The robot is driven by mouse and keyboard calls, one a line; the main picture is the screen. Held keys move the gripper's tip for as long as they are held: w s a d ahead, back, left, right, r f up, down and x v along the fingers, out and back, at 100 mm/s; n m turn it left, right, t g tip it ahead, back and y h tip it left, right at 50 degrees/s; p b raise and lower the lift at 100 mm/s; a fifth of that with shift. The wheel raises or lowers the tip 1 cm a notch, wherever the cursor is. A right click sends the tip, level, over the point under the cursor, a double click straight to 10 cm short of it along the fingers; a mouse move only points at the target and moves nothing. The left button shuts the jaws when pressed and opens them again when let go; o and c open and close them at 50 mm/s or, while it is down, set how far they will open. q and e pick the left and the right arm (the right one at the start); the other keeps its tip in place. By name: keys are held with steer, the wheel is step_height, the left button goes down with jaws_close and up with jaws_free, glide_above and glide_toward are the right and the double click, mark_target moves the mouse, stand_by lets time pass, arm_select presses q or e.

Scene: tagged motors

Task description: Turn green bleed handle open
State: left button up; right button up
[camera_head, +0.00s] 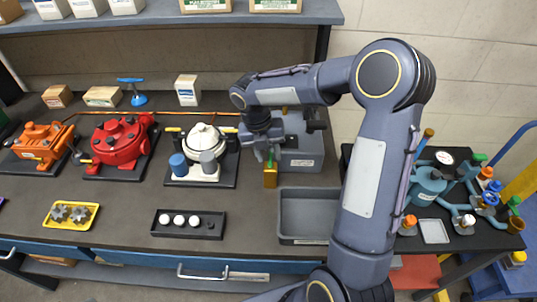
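A teal valve assembly (430,182) stands on the black side table at the right, with several small coloured caps or handles around it. One green handle (480,158) is at its upper right. Another green piece (515,202) is at the far right edge of the assembly. Which one is the bleed handle I cannot tell. My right gripper (267,157) points down over the main bench, beside the grey box and well left of the valve assembly. A gold-yellow block (271,178) is directly below its fingers; whether they grip it is unclear. My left gripper is out of view.
The bench holds an orange motor (40,143), a red motor (120,140), a white motor (203,140), a grey box (303,150), a grey tray (305,238) and a black tray (158,232). A blue rail (515,150) stands right of the side table (455,240). My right arm hides the gap between tables.

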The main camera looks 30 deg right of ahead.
step_height(320, 180, up, 7)
steer(key=a, duration=0.1)
steer(key=shift+w+b, duration=0.3)
steer(key=shift+b, duration=0.1)
steer(key=shift+a+f, duration=0.1)
